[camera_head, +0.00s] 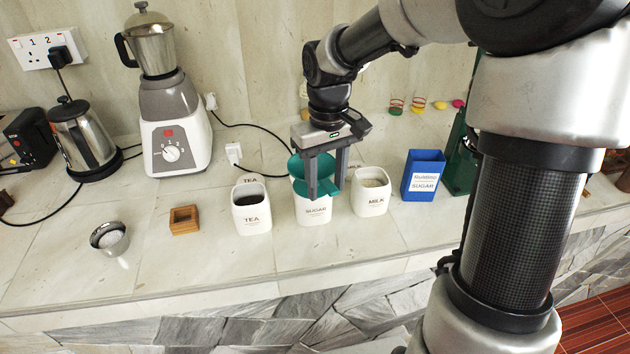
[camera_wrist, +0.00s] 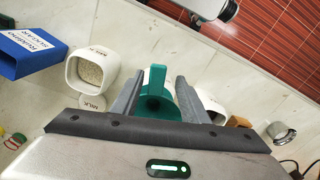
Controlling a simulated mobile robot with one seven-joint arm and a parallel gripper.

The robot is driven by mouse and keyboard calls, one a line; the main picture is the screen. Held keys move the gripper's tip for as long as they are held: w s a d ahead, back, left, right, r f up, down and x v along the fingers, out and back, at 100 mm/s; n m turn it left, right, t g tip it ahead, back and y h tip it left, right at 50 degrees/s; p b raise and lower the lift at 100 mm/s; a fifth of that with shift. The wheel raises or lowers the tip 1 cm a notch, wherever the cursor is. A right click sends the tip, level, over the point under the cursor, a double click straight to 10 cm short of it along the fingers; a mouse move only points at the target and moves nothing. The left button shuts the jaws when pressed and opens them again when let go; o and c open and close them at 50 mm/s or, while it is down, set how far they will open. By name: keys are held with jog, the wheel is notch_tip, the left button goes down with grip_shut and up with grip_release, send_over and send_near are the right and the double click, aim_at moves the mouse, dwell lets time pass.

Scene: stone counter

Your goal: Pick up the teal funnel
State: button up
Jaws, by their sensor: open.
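The teal funnel (camera_head: 297,167) sits in the mouth of the white sugar canister (camera_head: 314,212) in the head view. My gripper (camera_head: 326,190) points down over it, with its fingers in front of part of the funnel. In the wrist view the funnel (camera_wrist: 155,104) and its upright tab lie between the two fingers of my gripper (camera_wrist: 158,80). The fingers are open, with a gap showing at least on the right side. I cannot tell whether the left finger touches the funnel. The funnel's spout is hidden.
A white tea canister (camera_head: 252,210) stands close on the left and a white milk canister (camera_head: 371,192) close on the right. A blue sugar box (camera_head: 423,174) stands further right. A wooden box (camera_head: 184,220), metal cup (camera_head: 109,239) and blender (camera_head: 170,120) are to the left.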

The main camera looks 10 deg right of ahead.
jog(key=f, duration=0.3)
jog(key=f+b, duration=0.1)
jog(key=f, duration=0.1)
jog(key=shift+d+f, duration=0.25)
jog(key=shift+d, duration=0.05)
jog(key=shift+c, duration=0.5)
grip_shut()
